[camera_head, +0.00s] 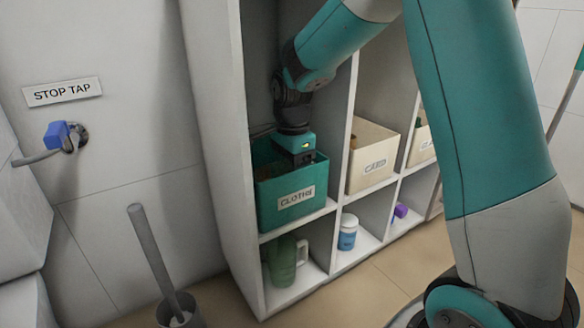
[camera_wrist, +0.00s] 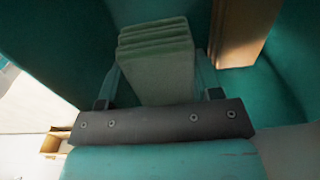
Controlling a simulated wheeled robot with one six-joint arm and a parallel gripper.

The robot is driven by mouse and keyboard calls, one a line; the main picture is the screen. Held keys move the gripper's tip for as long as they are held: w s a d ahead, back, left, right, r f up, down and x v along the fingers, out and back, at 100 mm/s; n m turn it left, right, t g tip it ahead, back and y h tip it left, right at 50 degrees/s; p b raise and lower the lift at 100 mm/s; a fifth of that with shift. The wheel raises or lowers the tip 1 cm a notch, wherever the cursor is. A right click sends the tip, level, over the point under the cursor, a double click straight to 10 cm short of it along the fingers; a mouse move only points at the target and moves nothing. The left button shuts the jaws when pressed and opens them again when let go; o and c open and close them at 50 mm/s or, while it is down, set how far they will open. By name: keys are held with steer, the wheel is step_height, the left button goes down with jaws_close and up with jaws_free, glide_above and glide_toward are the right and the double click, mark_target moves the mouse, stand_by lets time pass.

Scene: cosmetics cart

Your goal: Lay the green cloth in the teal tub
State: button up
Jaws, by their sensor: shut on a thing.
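The teal tub (camera_head: 292,205), labelled CLOTHS, stands in the upper left compartment of the shelf. My gripper (camera_wrist: 157,68) points down into it, and its fingertips are hidden behind the tub's front wall in the head view. In the wrist view the fingers are shut on the green cloth (camera_wrist: 156,62), a folded stack of layers. The tub's teal walls (camera_wrist: 45,45) surround the cloth there. I cannot tell whether the cloth touches the tub's floor. The cloth is hidden in the head view.
A brown block-like thing (camera_wrist: 243,32) is beside the cloth inside the tub. A cream bin (camera_head: 373,158) stands in the compartment to the right. Below are a green jug (camera_head: 283,263), a white and blue bottle (camera_head: 348,232) and a purple object (camera_head: 401,211). Shelf uprights flank my arm.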

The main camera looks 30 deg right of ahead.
steer(key=shift+f, duration=0.35)
steer(key=o, duration=1)
steer(key=shift+r, duration=0.1)
steer(key=shift+r, duration=0.4)
step_height(320, 180, up, 8)
steer(key=p, duration=0.5)
steer(key=shift+f, duration=0.1)
